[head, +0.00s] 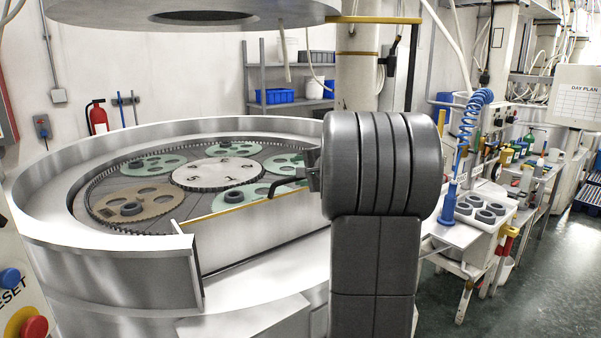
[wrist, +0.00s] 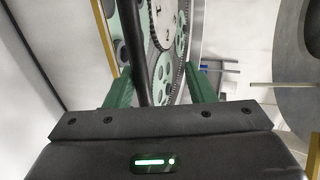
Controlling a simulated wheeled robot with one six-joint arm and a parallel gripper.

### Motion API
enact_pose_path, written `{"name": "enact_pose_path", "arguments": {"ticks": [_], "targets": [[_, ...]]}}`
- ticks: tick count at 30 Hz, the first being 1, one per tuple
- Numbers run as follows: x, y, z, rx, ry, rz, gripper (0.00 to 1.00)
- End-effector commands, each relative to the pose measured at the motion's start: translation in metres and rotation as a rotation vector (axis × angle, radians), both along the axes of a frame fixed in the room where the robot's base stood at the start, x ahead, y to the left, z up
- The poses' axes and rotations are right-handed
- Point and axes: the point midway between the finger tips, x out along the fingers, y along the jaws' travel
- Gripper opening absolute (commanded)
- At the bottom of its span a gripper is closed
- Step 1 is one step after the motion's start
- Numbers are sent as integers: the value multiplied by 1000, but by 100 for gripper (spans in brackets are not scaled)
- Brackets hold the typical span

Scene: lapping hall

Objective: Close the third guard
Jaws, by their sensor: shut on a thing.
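A guard (head: 262,232), a metal panel with a yellow top edge, stands along the near rim of the round lapping machine (head: 80,250). Its black handle (head: 286,187) sticks up near the panel's right end. My gripper (head: 313,168) is at this handle, mostly hidden behind my arm. The guard's yellow edge (wrist: 103,40) shows left of the bar. The guard's right end is hidden by my arm; no guard number is readable.
Inside the machine lie green carriers (head: 155,165), a brown carrier (head: 133,203) and a numbered centre plate (head: 217,173). A round upper plate (head: 120,15) hangs above. A bench with a tray of grey rings (head: 480,212) stands at right. Floor (head: 540,280) there is clear.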

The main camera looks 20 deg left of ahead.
Motion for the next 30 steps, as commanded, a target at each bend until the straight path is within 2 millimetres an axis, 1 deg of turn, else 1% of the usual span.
{"name": "enact_pose_path", "arguments": {"ticks": [1,5,12,18,24,30], "targets": [[-3,-4,11,7,-15,-1,36],[-16,-23,17,6,-17,-4,36],[-49,-66,32,3,-12,-4,36],[-67,-91,41,2,-4,-3,36],[-75,-100,45,1,-2,-1,36],[-75,-101,45,1,-1,0,36]]}}
